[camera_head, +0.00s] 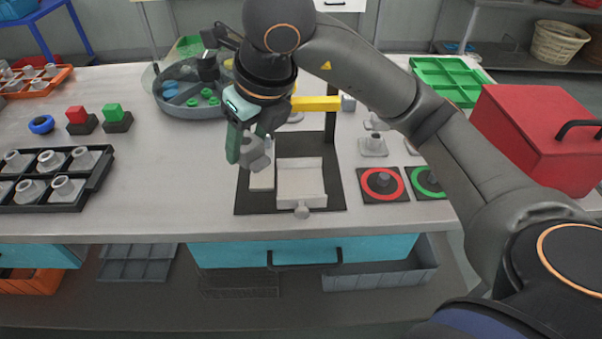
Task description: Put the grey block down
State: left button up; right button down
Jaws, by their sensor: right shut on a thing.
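My right gripper (251,145) has green fingers and is shut on the grey block (257,155), which looks faceted. It holds the block over the left part of a dark mat (246,205). A low pale piece (262,180) lies under the block in the picture, and a pale square tray (300,180) with a small knob in front is just right of it. Whether the block touches anything below cannot be told. My left gripper is not in view.
A round divided bin (185,108) stands behind left. A black rack of grey parts (88,190) is at left. Red-ring (370,194) and green-ring (420,170) pads, a red box (530,125) and a green tray (455,95) lie right. The front left-middle table is clear.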

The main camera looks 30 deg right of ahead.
jog(key=d+f, duration=0.2)
jog(key=d, duration=0.3)
jog(key=b, duration=0.1)
send_over(297, 182)
jog(key=s, duration=0.1)
notch_tip(297, 182, down, 6)
jog(key=shift+s+d+r, duration=0.1)
jog(key=shift+s, duration=0.05)
jog(key=shift+d+f, duration=0.1)
jog(key=shift+f, duration=1.45)
jog(key=shift+f+b, duration=0.1)
jog(key=shift+b, duration=0.2)
jog(key=shift+c, duration=1.4)
grip_release()
jog(key=shift+r, duration=0.2)
jog(key=p+v, duration=0.1)
jog(key=v, duration=1.1)
jog(key=shift+s+p, duration=0.15)
jog(key=shift+p, duration=0.25)
jog(key=shift+f, duration=0.15)
